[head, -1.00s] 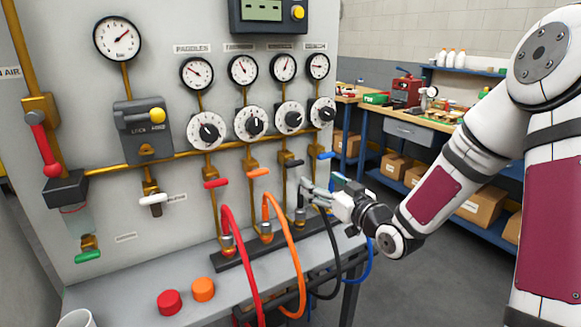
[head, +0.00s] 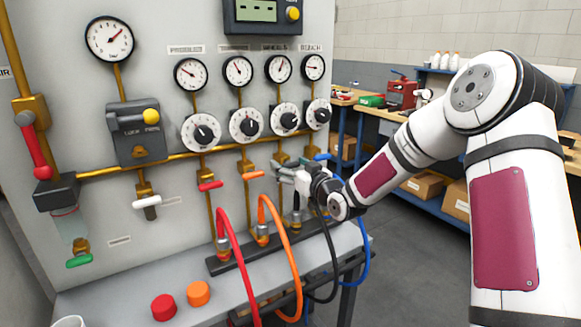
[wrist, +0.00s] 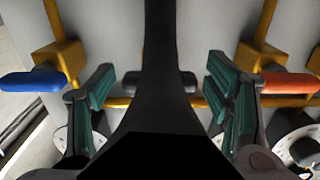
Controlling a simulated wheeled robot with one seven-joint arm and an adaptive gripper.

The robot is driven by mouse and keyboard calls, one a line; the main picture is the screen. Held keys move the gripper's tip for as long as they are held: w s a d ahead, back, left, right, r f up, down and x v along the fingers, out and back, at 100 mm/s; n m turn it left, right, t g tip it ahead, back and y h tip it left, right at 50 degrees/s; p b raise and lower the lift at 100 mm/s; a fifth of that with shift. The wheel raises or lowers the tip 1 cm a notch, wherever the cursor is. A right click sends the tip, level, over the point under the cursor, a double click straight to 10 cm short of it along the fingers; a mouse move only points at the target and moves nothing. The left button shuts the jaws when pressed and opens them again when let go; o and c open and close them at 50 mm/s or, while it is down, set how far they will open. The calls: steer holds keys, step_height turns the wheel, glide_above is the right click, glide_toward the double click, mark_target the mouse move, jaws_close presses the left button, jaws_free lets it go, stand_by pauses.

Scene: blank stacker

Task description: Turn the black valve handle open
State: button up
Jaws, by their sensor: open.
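The black valve handle (wrist: 186,82) lies level across the middle of the wrist view, partly hidden behind a dark central bar. My gripper (head: 285,172) is open in front of it. In the wrist view, its two teal-padded fingers (wrist: 160,85) stand one on each side of the handle, with a gap at both ends. In the head view my gripper covers most of this handle. I cannot tell how far the fingertips are from the panel.
An orange handle (head: 252,175) and a blue handle (head: 322,157) flank it closely; a red handle (head: 210,186) is farther left. Numbered dials (head: 246,125) sit above. Red (head: 232,255), orange (head: 290,250) and black (head: 326,262) hoses loop below, over the shelf (head: 125,290).

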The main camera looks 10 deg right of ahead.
steer(key=c, duration=1.2)
steer(key=shift+o, duration=0.2)
steer(key=shift+n+b, duration=0.3)
steer(key=n+b, duration=0.3)
steer(key=b, duration=0.1)
steer(key=shift+w+a+f+n, duration=0.1)
steer(key=shift+n, duration=0.2)
steer(key=n+b, duration=0.4)
steer(key=b, duration=0.2)
steer(key=shift+f, duration=0.1)
steer(key=n+b, duration=0.5)
steer(key=b, duration=0.3)
steer(key=shift+n, duration=0.4)
steer(key=n+b, duration=0.3)
steer(key=b, duration=0.2)
steer(key=shift+n, duration=0.4)
